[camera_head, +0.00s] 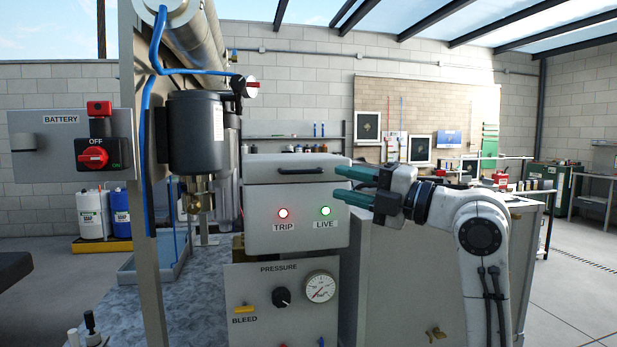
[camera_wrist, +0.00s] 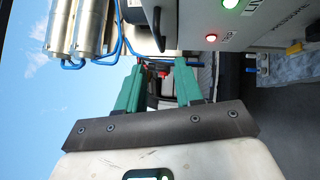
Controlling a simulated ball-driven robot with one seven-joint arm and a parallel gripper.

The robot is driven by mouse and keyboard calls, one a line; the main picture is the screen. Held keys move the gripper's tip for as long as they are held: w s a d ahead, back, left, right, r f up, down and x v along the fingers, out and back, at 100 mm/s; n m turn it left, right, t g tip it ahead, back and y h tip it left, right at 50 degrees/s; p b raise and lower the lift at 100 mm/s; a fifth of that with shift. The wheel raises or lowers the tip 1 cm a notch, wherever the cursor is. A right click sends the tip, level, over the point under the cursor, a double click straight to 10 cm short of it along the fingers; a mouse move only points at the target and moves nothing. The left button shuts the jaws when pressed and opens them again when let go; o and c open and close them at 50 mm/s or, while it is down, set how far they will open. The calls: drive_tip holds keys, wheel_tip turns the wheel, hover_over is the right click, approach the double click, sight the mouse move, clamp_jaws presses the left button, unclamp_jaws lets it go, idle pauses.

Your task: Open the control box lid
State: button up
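The grey control box (camera_head: 263,237) stands at the middle of the head view, with a red TRIP light (camera_head: 283,213) and a green LIVE light (camera_head: 325,211) on its front. Its lid (camera_head: 262,172) looks shut and carries a dark bar handle (camera_head: 301,171). My gripper (camera_head: 339,185) has green fingers pointing left, overlapping the box's right edge in the picture, right of the handle. The fingers are apart with nothing between them; the wrist view shows the same gap (camera_wrist: 159,78). There the control box (camera_wrist: 225,32) lies at the upper right. Contact with the box cannot be told.
Below the box is a panel (camera_head: 258,287) with a PRESSURE knob, gauge and BLEED lever. A post (camera_head: 147,200), blue hose and dark pump housing (camera_head: 195,132) stand left of the box. Membrane tubes (camera_head: 196,40) run above left. A battery switch box (camera_head: 55,140) is at far left.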

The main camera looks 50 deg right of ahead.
sight(303, 173)
drive_tip(key=p+x, duration=0.2)
drive_tip(key=x, duration=0.7)
drive_tip(key=shift+w, duration=0.1)
clamp_jaws()
idle(0.4)
